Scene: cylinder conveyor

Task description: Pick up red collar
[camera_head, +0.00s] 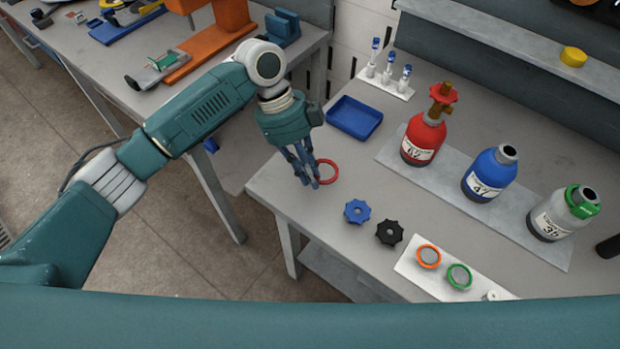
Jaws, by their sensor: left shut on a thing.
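The red collar (328,172) is a thin red ring at the left part of the grey table (290,201). My left gripper (315,182) points down over the table's left edge area, with its blue-grey fingers at the ring's left side. It is shut on the red collar. The fingers hide the left part of the ring. I cannot tell whether the ring still touches the table or is slightly above it. My right gripper is not in view.
A blue tray (355,117) lies behind the collar. A blue knob (357,211) and a black knob (389,232) lie in front. Red (423,138), blue (489,174) and grey (562,213) cylinders stand to the right on a plate. A white strip (411,262) holds orange and green rings.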

